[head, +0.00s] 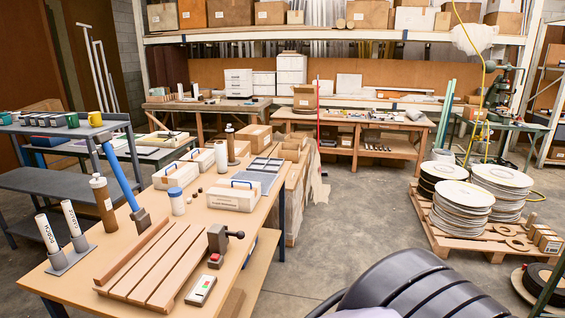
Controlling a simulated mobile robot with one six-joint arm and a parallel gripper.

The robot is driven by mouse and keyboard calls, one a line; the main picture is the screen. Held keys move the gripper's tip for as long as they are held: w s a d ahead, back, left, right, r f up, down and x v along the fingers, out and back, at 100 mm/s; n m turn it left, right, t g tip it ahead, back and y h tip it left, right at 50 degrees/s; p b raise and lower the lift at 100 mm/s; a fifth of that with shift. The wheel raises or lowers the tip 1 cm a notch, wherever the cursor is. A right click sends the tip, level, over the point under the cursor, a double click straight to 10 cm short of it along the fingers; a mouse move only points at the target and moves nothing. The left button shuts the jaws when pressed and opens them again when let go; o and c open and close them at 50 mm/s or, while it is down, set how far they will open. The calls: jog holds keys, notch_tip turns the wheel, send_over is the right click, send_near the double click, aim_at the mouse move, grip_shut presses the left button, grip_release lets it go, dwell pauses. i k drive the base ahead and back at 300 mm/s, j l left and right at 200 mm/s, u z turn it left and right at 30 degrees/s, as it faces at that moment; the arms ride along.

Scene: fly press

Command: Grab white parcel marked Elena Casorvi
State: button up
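Several white box-shaped parcels lie on the near wooden table. The nearest parcel (232,197) has a blue strip on top and small dark marks on its front. A second parcel (175,176), also with blue on top, lies to its left. A third parcel (201,158) lies behind them. I cannot read the name Elena Casorvi on any of them. Two white tubes with dark lettering, a left one (46,233) and a right one (70,218), lean in a grey stand; their lettering is not clearly legible. My gripper is not in view.
The near table (120,290) also holds a slatted wooden board (155,262), a blue lever (120,172), brown bottles, a white jar (177,201) and a small control box (201,290). Brown cartons (256,138) stand at its far end. A pallet with white discs (463,196) stands right. Floor between is clear.

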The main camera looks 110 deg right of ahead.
aim_at(206, 157)
jog(key=i+l+z, duration=0.45)
jog(key=i, duration=0.45)
jog(key=i+l+z, duration=0.25)
jog(key=i+z, duration=0.2)
jog(key=i, duration=0.5)
jog(key=i+j+z, duration=0.15)
jog(key=i+z, duration=0.3)
jog(key=i, duration=0.5)
jog(key=i+l+z, duration=0.35)
jog(key=z, duration=0.15)
jog(key=i+l+z, duration=0.2)
jog(key=i+z, duration=0.15)
jog(key=z, duration=0.15)
jog(key=i+z, duration=0.95)
jog(key=i+j+z, duration=0.25)
jog(key=z, duration=0.25)
jog(key=i+j+z, duration=0.3)
jog(key=z, duration=0.2)
jog(key=i+l+z, duration=0.1)
jog(key=i+z, duration=0.25)
jog(key=i, duration=0.2)
jog(key=i+z, duration=0.3)
jog(key=i, duration=0.25)
jog(key=i+j+z, duration=0.35)
jog(key=i, duration=0.2)
jog(key=l, duration=0.1)
